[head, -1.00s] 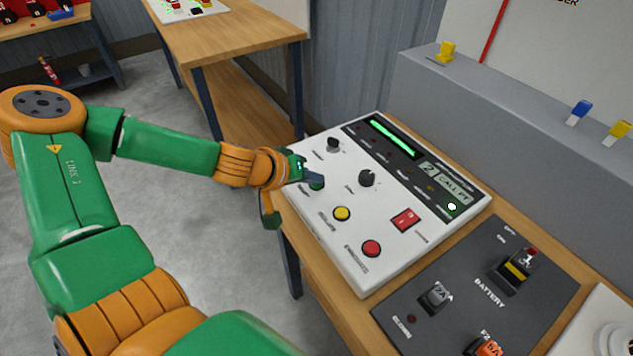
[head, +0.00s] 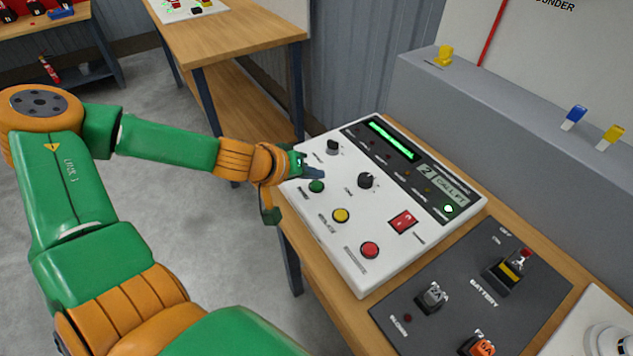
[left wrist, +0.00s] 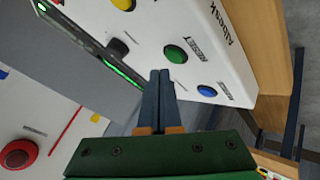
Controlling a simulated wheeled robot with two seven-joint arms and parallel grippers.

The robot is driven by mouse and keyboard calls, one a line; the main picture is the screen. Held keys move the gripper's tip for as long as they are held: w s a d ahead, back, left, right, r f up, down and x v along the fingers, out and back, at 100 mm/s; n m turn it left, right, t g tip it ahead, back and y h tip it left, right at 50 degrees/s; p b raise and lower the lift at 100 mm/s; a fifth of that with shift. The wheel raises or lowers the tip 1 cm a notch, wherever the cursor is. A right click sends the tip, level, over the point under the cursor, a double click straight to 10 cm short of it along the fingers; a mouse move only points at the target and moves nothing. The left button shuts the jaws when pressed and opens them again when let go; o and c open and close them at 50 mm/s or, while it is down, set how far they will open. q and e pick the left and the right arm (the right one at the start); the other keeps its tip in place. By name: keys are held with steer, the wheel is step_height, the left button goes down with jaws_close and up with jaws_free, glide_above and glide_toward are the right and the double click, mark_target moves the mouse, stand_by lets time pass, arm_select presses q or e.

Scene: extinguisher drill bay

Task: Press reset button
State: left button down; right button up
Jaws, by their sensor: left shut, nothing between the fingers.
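A white control panel (head: 320,225) lies on a wooden bench and carries several coloured buttons. A green button (head: 316,186) sits near its left edge, and it also shows in the left wrist view (left wrist: 175,54) beside a label that looks like RESET, though I cannot read it surely. My left gripper (head: 318,174) is shut and empty, with its fingertips just behind the green button in the head view. In the left wrist view its fingertips (left wrist: 161,73) appear close beside the green button; I cannot tell contact. My right gripper is not in view.
A blue button (left wrist: 207,90) lies near the green one in the left wrist view. A yellow button (head: 341,215), a red button (head: 370,250), a red rocker switch (head: 403,222) and a black knob (head: 366,180) share the panel. A dark battery panel (head: 455,300) adjoins it.

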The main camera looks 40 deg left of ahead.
mark_target(313, 191)
arm_select(q)
step_height(313, 191, up, 5)
steer(key=p, duration=0.4)
steer(key=shift+f, duration=0.1)
steer(key=shift+f, duration=0.1)
stand_by(0.4)
